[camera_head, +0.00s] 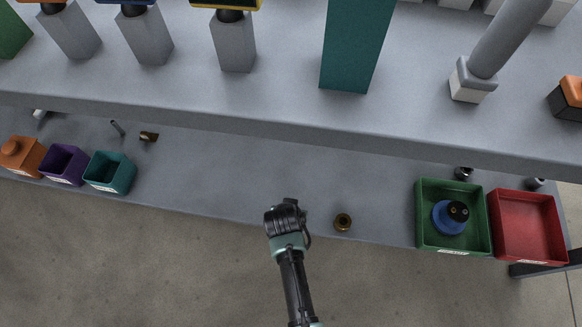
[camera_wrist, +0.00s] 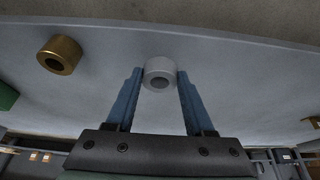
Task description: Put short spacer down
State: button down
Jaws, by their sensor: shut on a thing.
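In the head view my gripper (camera_head: 285,206) is over the front part of the lower grey bench (camera_head: 240,180), and the spacer is hidden there. I cannot tell whether the spacer touches the bench. A brass ring (camera_head: 343,222) stands apart on the bench to the right of my gripper; it also shows in the wrist view (camera_wrist: 58,55).
A green tray (camera_head: 425,240) holding a blue round part and a red tray (camera_head: 530,257) are at the right. Orange, purple (camera_head: 64,164) and teal (camera_head: 110,172) bins are at the far left. A raised shelf (camera_head: 270,115) overhangs the back. Bench around my gripper is mostly clear.

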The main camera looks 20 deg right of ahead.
jog(key=shift+f+b, duration=0.45)
jog(key=shift+f, duration=0.75)
jog(key=shift+f, duration=0.2)
jog(key=shift+c, duration=1.4)
grip_release()
jog(key=shift+r, duration=0.25)
jog(key=p+v, duration=0.7)
jog(key=v, duration=0.5)
